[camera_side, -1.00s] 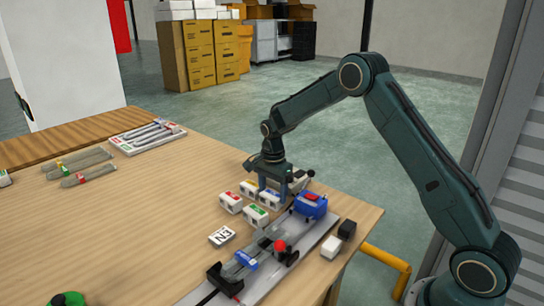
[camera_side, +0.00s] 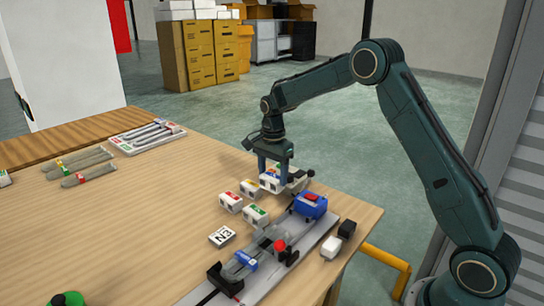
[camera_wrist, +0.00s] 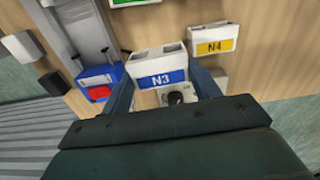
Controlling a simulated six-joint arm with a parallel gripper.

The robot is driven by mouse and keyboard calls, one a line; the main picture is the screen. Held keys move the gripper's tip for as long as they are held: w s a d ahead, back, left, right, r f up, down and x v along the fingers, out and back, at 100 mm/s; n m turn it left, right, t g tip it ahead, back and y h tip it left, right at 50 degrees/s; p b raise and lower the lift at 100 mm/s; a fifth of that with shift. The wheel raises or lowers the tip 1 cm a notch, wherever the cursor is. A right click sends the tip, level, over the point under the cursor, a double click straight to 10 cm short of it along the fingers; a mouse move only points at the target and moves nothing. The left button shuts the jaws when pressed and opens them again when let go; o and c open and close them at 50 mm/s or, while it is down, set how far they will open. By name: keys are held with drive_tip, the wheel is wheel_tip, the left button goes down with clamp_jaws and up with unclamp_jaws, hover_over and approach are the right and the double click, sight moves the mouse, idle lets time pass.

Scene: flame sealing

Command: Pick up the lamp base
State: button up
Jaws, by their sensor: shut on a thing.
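The lamp base, a white block with two sockets on top and a blue N3 label (camera_wrist: 160,78), sits between my two fingers in the wrist view. In the side view the lamp base (camera_side: 270,184) hangs upright under my gripper (camera_side: 274,175), raised above the table near its far right edge. My gripper (camera_wrist: 162,90) is shut on its two ends. The underside of the lamp base is hidden.
Similar white blocks with yellow (camera_side: 249,188), red (camera_side: 230,201) and green (camera_side: 255,214) labels stand close by. A blue device with a red top (camera_side: 310,206) is on a grey rail (camera_side: 262,282). A white labelled tile (camera_side: 222,236) lies nearer.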

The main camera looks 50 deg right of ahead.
sight(274, 178)
wheel_tip(274, 178, up, 14)
drive_tip(key=shift+f, duration=0.15)
drive_tip(key=shift+f, duration=0.1)
idle(0.7)
drive_tip(key=s+a+f, duration=0.4)
drive_tip(key=s+f, duration=0.7)
drive_tip(key=shift+s+a, duration=0.25)
drive_tip(key=shift+a, duration=0.1)
drive_tip(key=shift+f, duration=0.4)
drive_tip(key=shift+f, duration=3.25)
